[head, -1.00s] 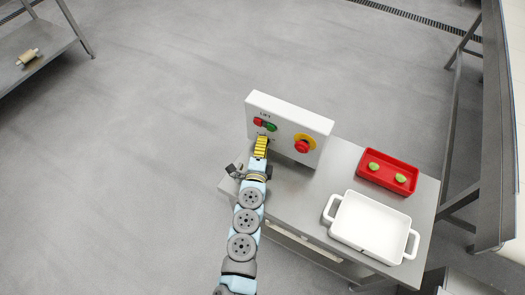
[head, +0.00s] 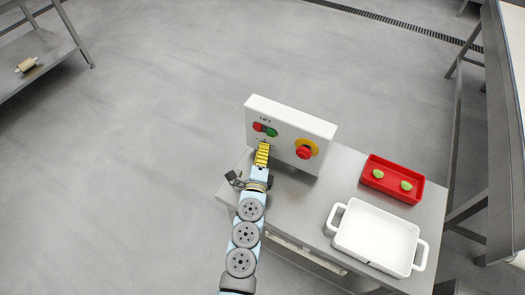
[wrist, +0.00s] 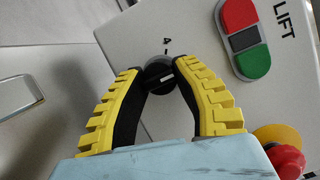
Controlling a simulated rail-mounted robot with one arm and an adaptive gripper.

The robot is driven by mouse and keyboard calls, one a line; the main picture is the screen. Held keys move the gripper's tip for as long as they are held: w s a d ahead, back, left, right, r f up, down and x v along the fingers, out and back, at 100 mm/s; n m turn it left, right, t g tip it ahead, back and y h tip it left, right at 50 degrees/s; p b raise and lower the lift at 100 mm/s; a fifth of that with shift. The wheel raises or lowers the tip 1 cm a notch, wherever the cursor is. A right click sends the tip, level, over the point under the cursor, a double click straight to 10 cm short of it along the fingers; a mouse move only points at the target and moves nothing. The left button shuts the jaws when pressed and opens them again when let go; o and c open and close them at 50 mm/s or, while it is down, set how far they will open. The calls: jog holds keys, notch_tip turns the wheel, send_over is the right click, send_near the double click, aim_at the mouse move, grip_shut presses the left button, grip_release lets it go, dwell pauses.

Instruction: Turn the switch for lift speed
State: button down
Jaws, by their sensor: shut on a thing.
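The lift speed switch (wrist: 160,76) is a small black rotary knob with a pale line on its face, on the front of the white control box (head: 308,125). A small mark stands beside the knob in the wrist view. My gripper (head: 264,146) has yellow ribbed fingers and reaches the box's face below the red and green buttons. In the wrist view my gripper (wrist: 158,74) has its fingertips on either side of the knob, shut on it. In the head view the fingers hide the knob.
The box also carries a red button (head: 258,126), a green button (head: 271,131) and a red emergency stop (head: 304,152) on a yellow ring, right of my gripper. A red tray (head: 392,196) with two green pieces and a white dish (head: 376,260) stand on the table's right side.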

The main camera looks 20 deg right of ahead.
jog(key=c, duration=0.7)
grip_release()
jog(key=v, duration=1.1)
jog(key=shift+s+a+f, duration=0.15)
jog(key=shift+s+a, duration=0.1)
jog(key=shift+s, duration=0.2)
